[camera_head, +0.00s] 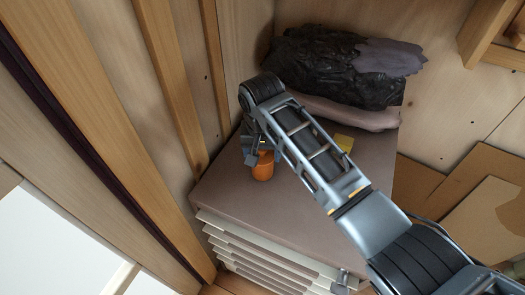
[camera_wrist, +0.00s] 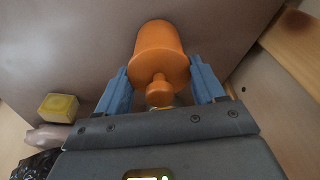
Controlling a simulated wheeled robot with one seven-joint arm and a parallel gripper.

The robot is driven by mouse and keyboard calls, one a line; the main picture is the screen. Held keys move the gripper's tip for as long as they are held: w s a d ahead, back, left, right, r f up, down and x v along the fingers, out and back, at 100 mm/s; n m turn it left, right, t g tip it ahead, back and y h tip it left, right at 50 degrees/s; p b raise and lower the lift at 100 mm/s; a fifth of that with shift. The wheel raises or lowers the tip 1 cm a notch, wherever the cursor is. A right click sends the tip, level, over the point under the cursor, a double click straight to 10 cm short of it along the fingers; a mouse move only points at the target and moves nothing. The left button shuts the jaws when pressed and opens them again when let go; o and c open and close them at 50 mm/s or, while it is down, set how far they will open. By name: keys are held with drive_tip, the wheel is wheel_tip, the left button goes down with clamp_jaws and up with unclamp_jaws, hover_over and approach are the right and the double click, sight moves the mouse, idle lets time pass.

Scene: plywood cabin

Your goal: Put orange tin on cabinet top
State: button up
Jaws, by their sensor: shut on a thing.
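The orange tin (camera_head: 263,168) is at the left part of the brown cabinet top (camera_head: 300,215) in the head view. It is a round tin with a knob, and it fills the upper middle of the wrist view (camera_wrist: 160,52). My gripper (camera_wrist: 160,82) is shut on the tin, with one blue finger on each side of it. In the head view my gripper (camera_head: 254,152) is partly hidden by the tin and my arm. The tin appears upright at the cabinet top; I cannot tell whether its base touches the surface.
A black crumpled bag (camera_head: 325,68) and a greyish-pink bundle (camera_head: 350,113) lie at the back of the cabinet. A small yellow block (camera_head: 344,143) lies behind my arm, also in the wrist view (camera_wrist: 58,107). Plywood walls with studs (camera_head: 160,70) stand close on the left. The front of the top is clear.

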sight(262, 160)
drive_tip(key=o, duration=1.4)
drive_tip(key=shift+f, duration=0.1)
drive_tip(key=shift+o, duration=0.2)
wheel_tip(262, 160, up, 12)
drive_tip(key=s, duration=0.1)
drive_tip(key=shift+s, duration=0.35)
